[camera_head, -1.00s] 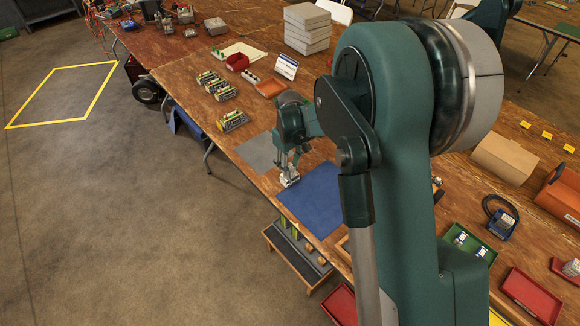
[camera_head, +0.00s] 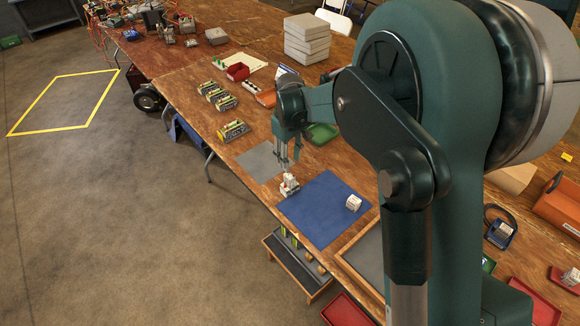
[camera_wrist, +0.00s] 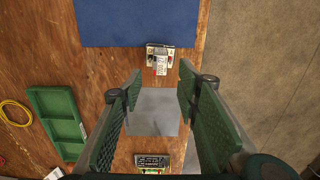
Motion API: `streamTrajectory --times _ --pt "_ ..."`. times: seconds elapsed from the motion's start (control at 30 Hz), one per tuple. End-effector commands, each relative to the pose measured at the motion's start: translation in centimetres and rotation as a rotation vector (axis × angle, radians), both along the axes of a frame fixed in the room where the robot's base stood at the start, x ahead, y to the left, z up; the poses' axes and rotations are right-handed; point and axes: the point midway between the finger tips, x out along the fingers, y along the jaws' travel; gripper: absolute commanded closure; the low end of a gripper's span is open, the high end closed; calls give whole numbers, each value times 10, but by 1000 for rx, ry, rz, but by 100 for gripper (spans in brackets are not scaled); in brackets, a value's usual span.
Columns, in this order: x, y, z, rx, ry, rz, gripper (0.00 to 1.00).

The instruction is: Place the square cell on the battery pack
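A small pale block (camera_head: 289,188) stands at the left corner of the blue mat (camera_head: 318,215), with a lighter boxy piece on top. It also shows in the wrist view (camera_wrist: 160,60), at the mat's edge; I cannot tell whether it is the battery pack with the square cell on it. Another white boxy cell (camera_head: 353,202) sits on the mat's right side. My gripper (camera_head: 285,166) hangs just above the pale block, apart from it. In the wrist view its fingers (camera_wrist: 160,86) are wide apart with nothing between them.
A grey mat (camera_head: 258,162) lies left of the blue one. Several yellow-and-dark packs (camera_head: 232,130) stand beyond it. A green tray (camera_head: 321,134) lies behind my gripper, and a red bin (camera_head: 237,72) is farther back. The table's front edge is close to the blue mat.

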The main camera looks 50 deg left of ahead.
Motion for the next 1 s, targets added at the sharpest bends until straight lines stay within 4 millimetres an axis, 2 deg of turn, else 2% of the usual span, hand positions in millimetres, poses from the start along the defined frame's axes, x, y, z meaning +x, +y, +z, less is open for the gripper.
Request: streamTrajectory --times 0.1,0.3,1.0 --pt "0 0 16 0 0 0 67" --pt "0 0 28 0 0 0 67" --pt "0 0 30 0 0 0 67"
